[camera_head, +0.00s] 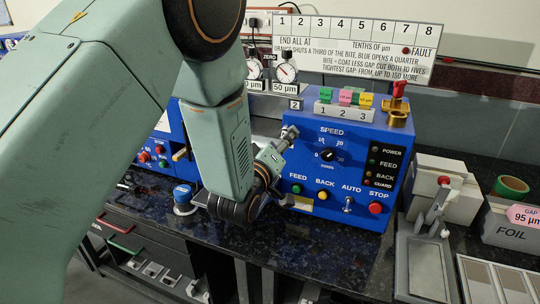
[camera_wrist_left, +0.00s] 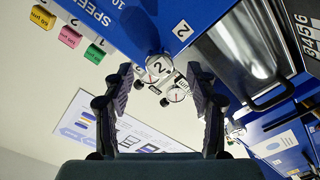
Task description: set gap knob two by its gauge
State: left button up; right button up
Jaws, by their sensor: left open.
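My left gripper (camera_head: 284,140) reaches across the front left corner of the blue machine, near the small tag "2" (camera_head: 294,104). My right gripper is not in view.
The blue machine (camera_head: 350,185) carries a speed dial, buttons and a switch. Coloured tags (camera_head: 345,97) and a brass part (camera_head: 398,112) stand on top. A grey box (camera_head: 445,185), green roll (camera_head: 512,186) and FOIL box (camera_head: 512,232) are right. The dark counter (camera_head: 320,245) is clear in front.

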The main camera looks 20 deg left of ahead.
pick_arm(q)
jog(key=s, duration=0.8)
jog(key=shift+a, duration=0.1)
